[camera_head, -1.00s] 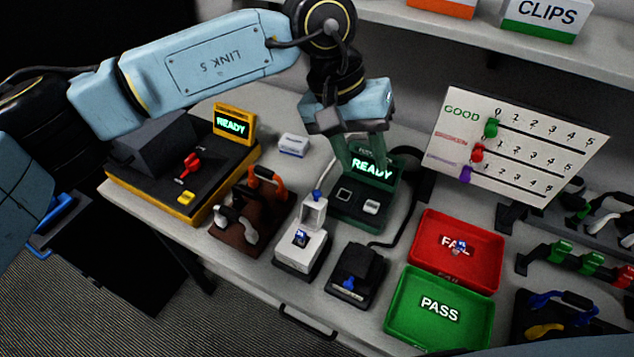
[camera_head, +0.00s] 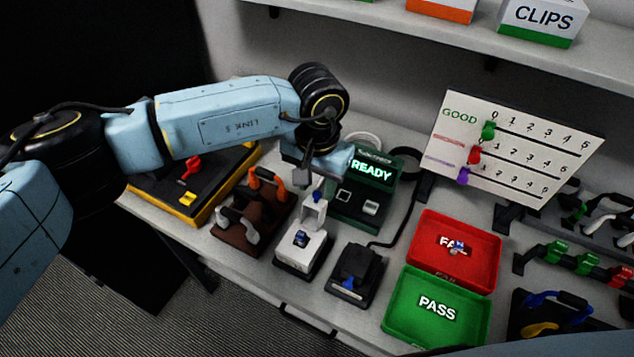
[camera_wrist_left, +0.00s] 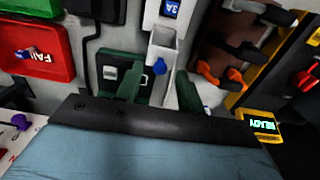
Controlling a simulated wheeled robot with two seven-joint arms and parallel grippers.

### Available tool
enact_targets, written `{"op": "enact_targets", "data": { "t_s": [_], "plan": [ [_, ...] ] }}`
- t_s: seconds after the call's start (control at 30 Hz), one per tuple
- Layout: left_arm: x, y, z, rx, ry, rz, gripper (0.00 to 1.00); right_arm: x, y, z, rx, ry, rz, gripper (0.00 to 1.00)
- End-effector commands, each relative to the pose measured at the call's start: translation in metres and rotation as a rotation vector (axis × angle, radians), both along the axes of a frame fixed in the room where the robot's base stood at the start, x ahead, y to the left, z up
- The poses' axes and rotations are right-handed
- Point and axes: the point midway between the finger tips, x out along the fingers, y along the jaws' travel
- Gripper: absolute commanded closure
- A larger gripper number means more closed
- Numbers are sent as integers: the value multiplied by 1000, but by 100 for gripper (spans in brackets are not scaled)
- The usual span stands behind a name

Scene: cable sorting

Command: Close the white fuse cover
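The white fuse holder (camera_head: 301,255) stands on the bench with a blue fuse (camera_head: 300,238) in its body. Its white cover (camera_head: 314,213) stands raised at the back, open, with a blue knob (camera_head: 317,195) at its top. In the left wrist view, the cover (camera_wrist_left: 164,43) and its blue knob (camera_wrist_left: 160,66) also show. My left gripper (camera_wrist_left: 158,78) is open, its green fingers on either side of the knob's line; I cannot tell whether they touch it. In the head view, this gripper (camera_head: 312,182) is just above and behind the cover, its fingers mostly hidden. My right gripper is not in view.
A green tester reading READY (camera_head: 370,175) stands close behind the fuse holder. A brown fixture with orange and grey handles (camera_head: 240,232) is to the left, a black device (camera_head: 355,270) to the right. Red (camera_head: 428,228) and green (camera_head: 399,312) trays lie further right.

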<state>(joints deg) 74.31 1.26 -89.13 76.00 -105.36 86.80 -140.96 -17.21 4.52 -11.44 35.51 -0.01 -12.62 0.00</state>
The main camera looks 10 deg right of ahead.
Motion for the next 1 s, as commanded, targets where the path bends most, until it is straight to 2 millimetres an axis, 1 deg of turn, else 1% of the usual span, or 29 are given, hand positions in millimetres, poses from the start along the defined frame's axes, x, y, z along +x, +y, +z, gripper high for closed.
{"op": "enact_targets", "data": {
  "t_s": [0.13, 0.4, 0.43, 0.47, 0.7, 0.73, 1.0],
  "plan": [
    [0, 0, -9, -1, 0, 0, 62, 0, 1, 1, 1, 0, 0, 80],
    [0, 0, -11, -1, -1, 0, 62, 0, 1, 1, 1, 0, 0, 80],
    [0, 0, -11, -1, -1, 0, 63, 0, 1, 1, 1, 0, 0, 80],
    [0, 0, -11, -1, -1, 0, 67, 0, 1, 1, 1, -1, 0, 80],
    [0, 0, -11, -1, 0, 0, 98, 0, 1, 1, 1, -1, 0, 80],
    [0, 0, -11, -1, 0, 0, 100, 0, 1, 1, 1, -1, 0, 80],
    [1, 0, -10, -3, -2, 2, 100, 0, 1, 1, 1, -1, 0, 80]
  ]
}}
